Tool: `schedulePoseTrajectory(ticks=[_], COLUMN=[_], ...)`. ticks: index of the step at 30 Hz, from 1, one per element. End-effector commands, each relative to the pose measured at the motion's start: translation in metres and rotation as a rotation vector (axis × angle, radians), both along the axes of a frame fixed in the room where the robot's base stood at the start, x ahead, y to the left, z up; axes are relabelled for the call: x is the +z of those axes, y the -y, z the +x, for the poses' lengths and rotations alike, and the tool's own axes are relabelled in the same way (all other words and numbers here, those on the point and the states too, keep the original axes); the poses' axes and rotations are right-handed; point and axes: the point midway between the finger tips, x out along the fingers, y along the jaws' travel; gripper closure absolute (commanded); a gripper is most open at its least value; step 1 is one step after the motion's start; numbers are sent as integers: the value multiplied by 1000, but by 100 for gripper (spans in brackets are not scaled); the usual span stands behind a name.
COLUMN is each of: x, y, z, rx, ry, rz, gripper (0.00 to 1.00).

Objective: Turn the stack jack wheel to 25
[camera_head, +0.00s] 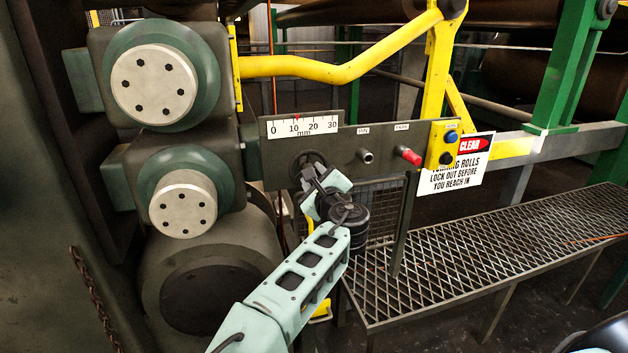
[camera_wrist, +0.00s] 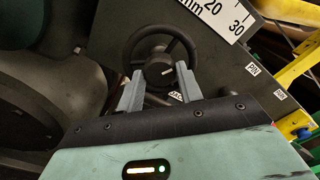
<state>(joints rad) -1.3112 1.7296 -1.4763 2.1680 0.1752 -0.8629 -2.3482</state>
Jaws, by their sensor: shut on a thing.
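The stack jack wheel (camera_head: 296,165) is a small black handwheel on the dark panel, under a white scale. It also shows in the wrist view (camera_wrist: 127,55), with its spokes and a hub bearing a pale index mark. The scale (camera_head: 303,126) reads 0 to 30 mm; its red pointer (camera_head: 297,117) stands just past 10. My gripper (camera_head: 312,176) is at the wheel. In the wrist view my gripper's (camera_wrist: 159,80) two grey fingers are shut on the wheel's hub, one on each side. The arm partly hides the wheel in the head view.
Right of the wheel on the panel are a small metal fitting (camera_head: 366,156) and a red knob (camera_head: 408,155). A yellow button box (camera_head: 443,146) and a warning sign (camera_head: 462,177) are farther right. Large rolls stand left. A mesh walkway (camera_head: 480,250) lies below.

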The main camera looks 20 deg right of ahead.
Motion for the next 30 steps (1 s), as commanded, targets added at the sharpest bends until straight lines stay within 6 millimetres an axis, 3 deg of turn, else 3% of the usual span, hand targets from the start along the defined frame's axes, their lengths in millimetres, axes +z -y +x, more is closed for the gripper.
schedulePoseTrajectory(ticks=[12,30], x=[0,0], y=[0,0], z=[0,0], rx=[1,0], ry=[2,1], rz=[-251,-308], gripper=[87,87])
